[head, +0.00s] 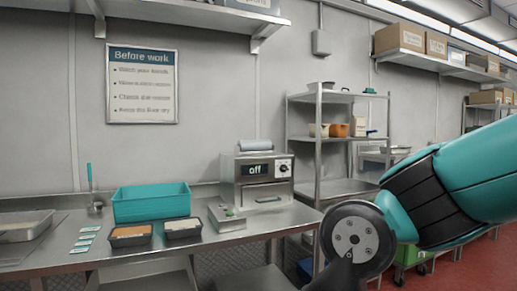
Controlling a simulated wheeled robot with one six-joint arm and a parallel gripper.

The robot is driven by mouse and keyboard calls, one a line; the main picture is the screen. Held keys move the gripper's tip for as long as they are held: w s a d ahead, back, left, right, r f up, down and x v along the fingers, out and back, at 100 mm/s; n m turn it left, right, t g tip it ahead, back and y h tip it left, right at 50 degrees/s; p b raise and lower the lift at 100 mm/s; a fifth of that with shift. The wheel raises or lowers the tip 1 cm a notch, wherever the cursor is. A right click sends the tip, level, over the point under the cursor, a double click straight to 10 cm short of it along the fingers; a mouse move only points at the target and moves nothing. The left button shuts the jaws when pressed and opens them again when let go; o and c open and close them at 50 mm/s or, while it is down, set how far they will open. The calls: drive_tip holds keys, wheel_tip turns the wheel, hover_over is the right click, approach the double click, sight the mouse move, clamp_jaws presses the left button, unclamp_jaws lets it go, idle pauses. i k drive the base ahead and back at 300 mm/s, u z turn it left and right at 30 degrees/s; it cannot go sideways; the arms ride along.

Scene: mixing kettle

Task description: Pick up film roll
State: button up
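A pale grey roll (255,146), which looks like the film roll, lies on its side on top of the steel sealing machine (232,174). The machine stands on the steel table (240,239), and its display reads "off". My teal and black arm reaches in from the right, with a round grey joint in front of the table's right end. My gripper's fingers cannot be made out, and no part of my arm touches the roll.
On the table are a teal bin (151,202), two food trays (131,236) (183,228), several small labels (84,243) and a steel pan (24,226) at the left. A wire-post shelf (318,140) stands right of the machine. A wall shelf (190,13) hangs above.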

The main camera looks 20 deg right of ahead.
sight(258, 144)
drive_tip(key=z, duration=0.6)
drive_tip(key=i, duration=0.7)
drive_tip(key=z, duration=1.05)
drive_tip(key=i, duration=1.85)
drive_tip(key=u, duration=0.5)
drive_tip(key=i, duration=0.7)
drive_tip(key=u, duration=0.7)
